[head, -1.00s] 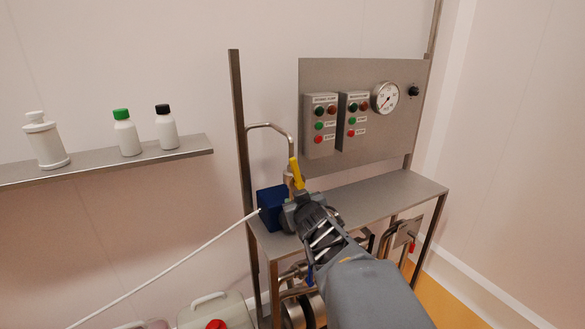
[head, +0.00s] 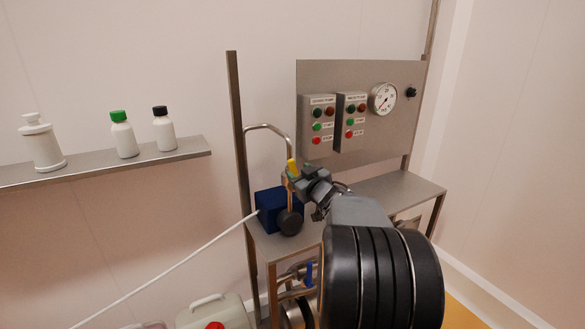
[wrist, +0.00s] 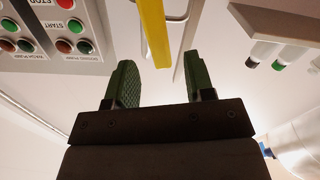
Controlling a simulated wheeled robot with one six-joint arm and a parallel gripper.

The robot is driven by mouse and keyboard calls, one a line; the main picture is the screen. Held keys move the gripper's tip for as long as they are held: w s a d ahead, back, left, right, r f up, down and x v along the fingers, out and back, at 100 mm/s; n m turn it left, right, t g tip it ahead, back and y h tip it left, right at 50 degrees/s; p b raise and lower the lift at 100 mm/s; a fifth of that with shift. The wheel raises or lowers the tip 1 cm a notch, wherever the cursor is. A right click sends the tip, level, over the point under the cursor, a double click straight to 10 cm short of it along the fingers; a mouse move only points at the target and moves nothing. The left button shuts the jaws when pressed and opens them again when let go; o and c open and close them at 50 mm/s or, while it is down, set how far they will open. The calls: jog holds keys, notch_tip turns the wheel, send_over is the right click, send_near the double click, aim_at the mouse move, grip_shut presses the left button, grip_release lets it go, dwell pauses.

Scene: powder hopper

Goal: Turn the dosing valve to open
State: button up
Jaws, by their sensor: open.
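The dosing valve's yellow lever (head: 292,166) is on the bent steel pipe above the bench, partly covered by my gripper. In the wrist view the yellow lever (wrist: 153,32) comes down from the top edge, and its end shows between my two green fingertips. My gripper (wrist: 158,78) is open, with a visible gap on both sides of the lever. In the head view my gripper (head: 300,174) is right at the lever. I cannot tell whether a finger touches it. The valve body is mostly hidden behind my gripper.
A dark blue box (head: 267,208) stands on the steel bench (head: 395,189) beneath the pipe (head: 268,127). Two button boxes (head: 317,125) and a gauge (head: 383,99) are on the panel behind. A shelf (head: 100,163) with bottles is at the left.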

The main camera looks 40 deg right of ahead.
aim_at(294, 169)
jog(key=shift+w+d, duration=0.15)
jog(key=shift+w, duration=1.1)
jog(key=shift+w+d, duration=0.15)
jog(key=shift+w, duration=1.05)
jog(key=shift+c, duration=0.5)
grip_shut()
